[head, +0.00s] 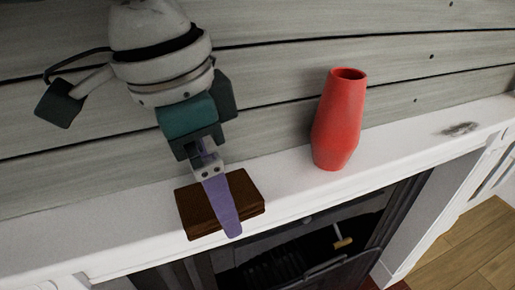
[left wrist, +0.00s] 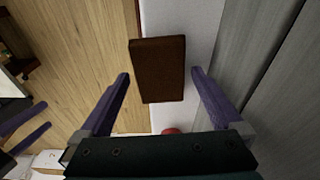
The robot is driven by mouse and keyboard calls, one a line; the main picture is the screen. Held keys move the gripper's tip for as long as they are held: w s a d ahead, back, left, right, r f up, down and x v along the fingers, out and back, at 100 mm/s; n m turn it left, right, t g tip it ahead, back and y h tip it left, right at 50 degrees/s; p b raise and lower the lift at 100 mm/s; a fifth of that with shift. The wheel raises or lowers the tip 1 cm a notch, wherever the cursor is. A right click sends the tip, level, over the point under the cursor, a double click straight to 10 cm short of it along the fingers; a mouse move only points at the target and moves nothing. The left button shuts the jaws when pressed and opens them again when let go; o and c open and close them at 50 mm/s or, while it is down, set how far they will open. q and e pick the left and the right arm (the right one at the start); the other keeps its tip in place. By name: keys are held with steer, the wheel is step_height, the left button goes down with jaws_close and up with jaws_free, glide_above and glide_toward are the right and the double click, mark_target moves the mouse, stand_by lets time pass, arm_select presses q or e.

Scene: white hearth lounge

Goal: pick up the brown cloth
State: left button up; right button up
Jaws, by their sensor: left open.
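The brown cloth (head: 250,190) lies as a flat, folded block on the white mantel, its front edge near the mantel's front edge. My left gripper (head: 228,228) is above it, and one purple finger covers part of it in the head view. In the left wrist view the cloth (left wrist: 158,70) shows between and beyond the two spread fingers of my left gripper (left wrist: 160,82). The left gripper is open and empty; I cannot tell its exact height above the cloth. My right gripper (left wrist: 42,116) shows at the left edge of the left wrist view, its purple fingers apart and empty.
A red vase (head: 340,120) stands upright on the mantel (head: 400,138) to the right of the cloth. A grey plank wall (head: 270,60) rises close behind. Below the mantel is a dark fireplace opening (head: 300,255). The mantel right of the vase is mostly bare, with a dark smudge.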

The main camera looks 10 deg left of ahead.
arm_select(q)
steer(key=shift+f, duration=0.15)
arm_select(e)
steer(key=shift+f, duration=0.2)
arm_select(q)
steer(key=c, duration=1.2)
steer(key=shift+c, duration=0.2)
